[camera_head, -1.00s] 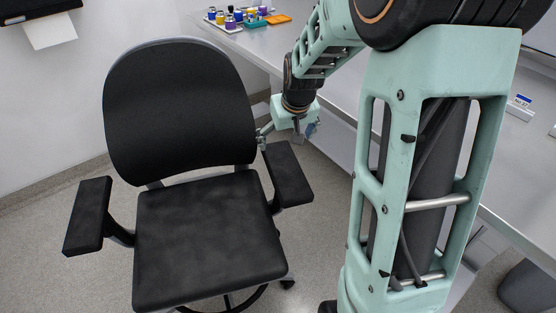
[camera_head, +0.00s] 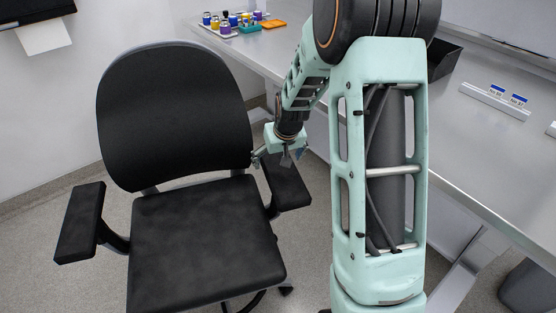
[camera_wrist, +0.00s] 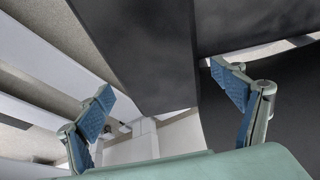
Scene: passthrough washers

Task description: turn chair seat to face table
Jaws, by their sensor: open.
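The black office chair (camera_head: 205,235) stands on the floor at the left in the head view. Its backrest (camera_head: 175,115) is toward the back wall and its seat opens toward the camera. The table (camera_head: 480,150) runs along the right side. My gripper (camera_head: 272,160) is open beside the chair's right armrest (camera_head: 287,186), near the backrest's lower right edge. In the wrist view my open gripper (camera_wrist: 165,105) has its blue-padded fingers spread wide. The dark armrest (camera_wrist: 140,50) shows between and beyond them. I cannot tell whether a finger touches the chair.
A tray of colored vials (camera_head: 230,22) and an orange tray (camera_head: 273,23) sit on the table's far end. A black bin (camera_head: 443,60) and a label strip (camera_head: 495,100) are farther right. Grey floor (camera_head: 60,285) is clear at the front left.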

